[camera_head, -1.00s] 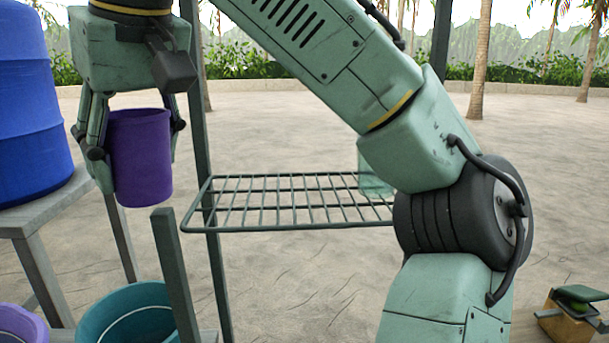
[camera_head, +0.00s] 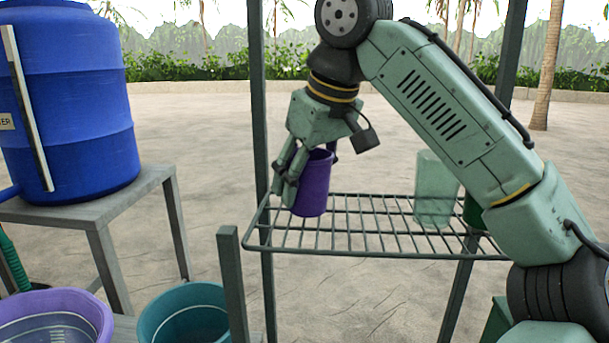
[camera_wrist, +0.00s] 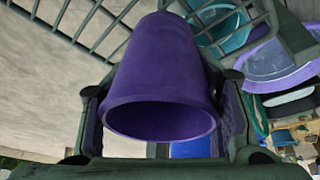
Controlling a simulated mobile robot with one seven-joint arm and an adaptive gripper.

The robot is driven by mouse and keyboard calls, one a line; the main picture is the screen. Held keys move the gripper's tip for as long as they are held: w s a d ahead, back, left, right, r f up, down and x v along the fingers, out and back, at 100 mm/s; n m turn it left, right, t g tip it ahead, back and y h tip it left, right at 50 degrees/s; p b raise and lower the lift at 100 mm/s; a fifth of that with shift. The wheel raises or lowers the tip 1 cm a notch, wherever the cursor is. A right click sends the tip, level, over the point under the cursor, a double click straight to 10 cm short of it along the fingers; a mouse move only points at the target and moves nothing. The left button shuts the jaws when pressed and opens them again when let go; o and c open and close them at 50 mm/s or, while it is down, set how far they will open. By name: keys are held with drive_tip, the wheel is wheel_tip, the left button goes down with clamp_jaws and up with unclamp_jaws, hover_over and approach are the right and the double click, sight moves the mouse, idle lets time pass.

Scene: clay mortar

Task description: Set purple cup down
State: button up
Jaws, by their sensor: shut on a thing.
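The purple cup (camera_head: 314,188) is held in my gripper (camera_head: 296,180), which is shut on its side. In the head view the cup is slightly tilted and overlaps the left end of the wire rack (camera_head: 375,241). I cannot tell whether its base touches the wires. In the wrist view the cup (camera_wrist: 160,75) fills the middle between the two fingers (camera_wrist: 165,125), its dark opening towards the camera. Some rack bars (camera_wrist: 90,25) show at the top left of that view.
A translucent green container (camera_head: 436,190) stands on the right part of the rack. A blue water barrel (camera_head: 75,100) stands on a grey table (camera_head: 120,200) at the left. Purple (camera_head: 90,305) and teal (camera_head: 165,325) tubs sit low at the front left. The rack's middle is clear.

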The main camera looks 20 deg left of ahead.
drive_tip(key=shift+f, duration=0.2)
drive_tip(key=shift+f, duration=0.2)
drive_tip(key=o, duration=1.2)
drive_tip(key=shift+r, duration=0.1)
drive_tip(key=v, duration=0.7)
drive_tip(key=shift+r, duration=0.35)
drive_tip(key=shift+s+d, duration=0.1)
drive_tip(key=shift+s, duration=0.05)
